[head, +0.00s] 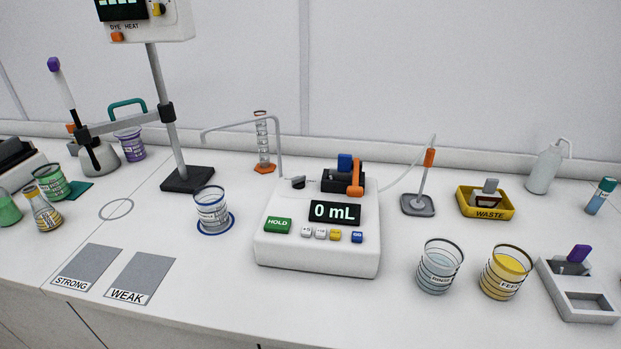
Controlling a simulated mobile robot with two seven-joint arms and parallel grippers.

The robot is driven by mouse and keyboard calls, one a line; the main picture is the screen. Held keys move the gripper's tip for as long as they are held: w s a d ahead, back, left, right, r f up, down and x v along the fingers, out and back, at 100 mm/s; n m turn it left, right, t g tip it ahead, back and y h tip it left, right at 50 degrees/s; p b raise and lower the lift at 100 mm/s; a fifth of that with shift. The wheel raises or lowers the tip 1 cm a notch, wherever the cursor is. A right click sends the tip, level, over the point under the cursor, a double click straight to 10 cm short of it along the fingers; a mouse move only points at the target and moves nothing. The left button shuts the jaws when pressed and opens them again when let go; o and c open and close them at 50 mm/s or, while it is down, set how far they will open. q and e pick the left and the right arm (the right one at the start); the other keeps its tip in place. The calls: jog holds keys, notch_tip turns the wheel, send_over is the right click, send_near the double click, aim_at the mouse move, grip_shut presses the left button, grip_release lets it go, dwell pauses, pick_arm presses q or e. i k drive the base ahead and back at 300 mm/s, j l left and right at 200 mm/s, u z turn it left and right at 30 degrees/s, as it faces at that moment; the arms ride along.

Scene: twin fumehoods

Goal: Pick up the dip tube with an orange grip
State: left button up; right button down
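The dip tube (423,178) is a thin pale tube with an orange grip (429,157) near its top. It stands close to upright, leaning slightly right, on a small grey square base (417,205) right of the pump unit. A thin clear hose runs from its top toward the pump unit. Neither of my grippers shows in the head view.
Left of the dip tube stands the white pump unit (317,258) reading 0 mL. A yellow waste tray (485,212) is to its right. A clear beaker (438,267) and a yellow-filled beaker (506,273) stand in front.

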aim_at(417, 204)
jog(key=z, duration=0.8)
jog(key=i+l+z, duration=0.1)
jog(key=l+z, duration=0.35)
jog(key=i+l+z, duration=0.15)
jog(key=l+z, duration=0.3)
jog(key=j, duration=0.1)
